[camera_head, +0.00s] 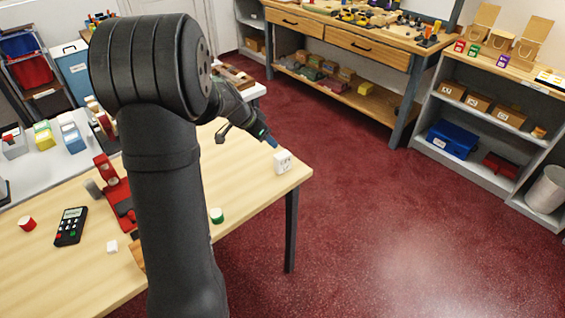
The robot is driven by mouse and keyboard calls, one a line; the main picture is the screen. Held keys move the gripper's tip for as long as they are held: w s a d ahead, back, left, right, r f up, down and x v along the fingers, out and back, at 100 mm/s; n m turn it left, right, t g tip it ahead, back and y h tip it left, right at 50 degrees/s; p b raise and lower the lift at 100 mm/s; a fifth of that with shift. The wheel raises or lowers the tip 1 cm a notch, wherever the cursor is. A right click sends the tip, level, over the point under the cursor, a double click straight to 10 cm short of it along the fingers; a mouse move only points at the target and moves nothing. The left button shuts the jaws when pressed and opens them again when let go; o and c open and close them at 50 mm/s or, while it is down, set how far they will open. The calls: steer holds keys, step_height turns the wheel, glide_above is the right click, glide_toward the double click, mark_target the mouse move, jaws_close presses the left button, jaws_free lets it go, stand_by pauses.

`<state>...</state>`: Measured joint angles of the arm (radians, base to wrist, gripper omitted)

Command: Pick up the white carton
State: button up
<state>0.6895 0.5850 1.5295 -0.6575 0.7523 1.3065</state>
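The white carton (283,163) stands near the right corner of the wooden table (255,190). It is a small pale box with darker marks on its face. My gripper (271,142) is just above and to the left of the carton, pointing down to the right toward it. A small bluish tip shows at its end. The view is too small to tell whether the fingers are apart, or whether they touch the carton. My arm's large dark links cover the middle of the table.
A green-and-white round item (217,215) sits near the table's front edge. Open red floor (380,200) lies to the right.

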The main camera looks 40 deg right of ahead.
mark_target(283, 155)
steer(key=x, duration=0.9)
steer(key=shift+d+f, duration=0.2)
steer(key=shift+f, duration=0.2)
steer(key=x, duration=0.2)
steer(key=s+x, duration=0.1)
steer(key=x, duration=0.1)
steer(key=shift+a+f, duration=0.1)
steer(key=shift+f, duration=0.15)
steer(key=shift+w+d+f, duration=0.1)
steer(key=shift+d+f, duration=0.2)
steer(key=shift+f, duration=0.15)
steer(key=c, duration=1.1)
steer(key=shift+r, duration=0.15)
steer(key=shift+c, duration=0.2)
